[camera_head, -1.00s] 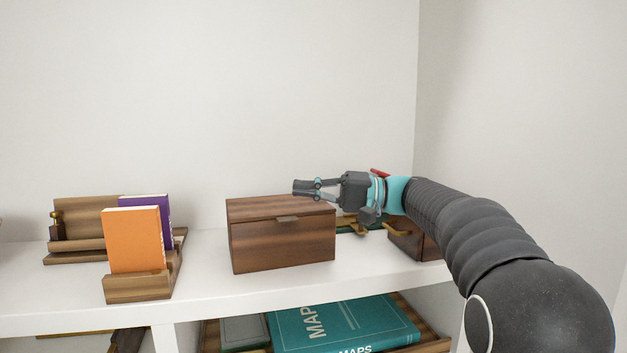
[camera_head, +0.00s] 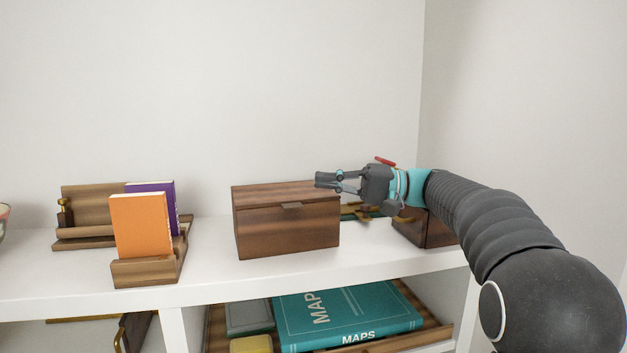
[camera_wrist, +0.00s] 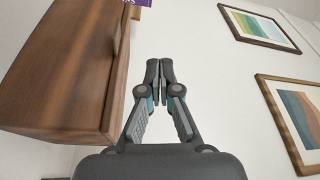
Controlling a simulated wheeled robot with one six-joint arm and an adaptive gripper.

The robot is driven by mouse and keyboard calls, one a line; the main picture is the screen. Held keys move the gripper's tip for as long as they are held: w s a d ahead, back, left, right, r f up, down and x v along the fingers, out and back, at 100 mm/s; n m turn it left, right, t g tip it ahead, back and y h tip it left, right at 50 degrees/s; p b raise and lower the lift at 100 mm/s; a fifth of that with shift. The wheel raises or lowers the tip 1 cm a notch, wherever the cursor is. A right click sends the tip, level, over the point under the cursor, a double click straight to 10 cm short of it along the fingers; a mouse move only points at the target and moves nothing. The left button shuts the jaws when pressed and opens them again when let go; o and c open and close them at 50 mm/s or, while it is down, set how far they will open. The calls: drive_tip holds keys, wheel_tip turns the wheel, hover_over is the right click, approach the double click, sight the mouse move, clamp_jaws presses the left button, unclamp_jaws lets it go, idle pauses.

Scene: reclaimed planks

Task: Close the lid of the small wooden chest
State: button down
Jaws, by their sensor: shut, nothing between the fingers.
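In the wrist view the chest (camera_wrist: 62,70) fills the left side. My gripper (camera_head: 318,179) is shut and empty at the upper right of the chest, by the lid's right end. In the wrist view its fingertips (camera_wrist: 159,68) meet, beside the chest and apart from it. The chest's inside is hidden.
An orange book (camera_head: 138,226) and a purple book (camera_head: 166,200) stand in a wooden holder (camera_head: 150,272) at left. Another wooden box (camera_head: 424,229) is behind my arm at right. Teal map books (camera_head: 345,318) lie below. The shelf front (camera_head: 215,275) is clear.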

drive_tip(key=d, duration=0.9)
drive_tip(key=s+a+f+m+t+h+p, duration=0.1)
drive_tip(key=s+f+m+t+h+p, duration=0.1)
drive_tip(key=s+f+h, duration=0.35)
drive_tip(key=s+a+f+m+t+h+p, duration=0.1)
drive_tip(key=s+a+f+m+h+p, duration=0.15)
drive_tip(key=s, duration=0.65)
drive_tip(key=s+d+f+t+h+p, duration=0.2)
drive_tip(key=s+d+f+h, duration=0.3)
drive_tip(key=s+d, duration=0.2)
drive_tip(key=s+d+f+n+t+h+p, duration=0.1)
drive_tip(key=s+d+f+h, duration=0.4)
drive_tip(key=s, duration=0.6)
drive_tip(key=shift+d+f+t+h+p, duration=0.2)
drive_tip(key=shift+d+t+h+p, duration=0.25)
drive_tip(key=shift+d+p, duration=0.55)
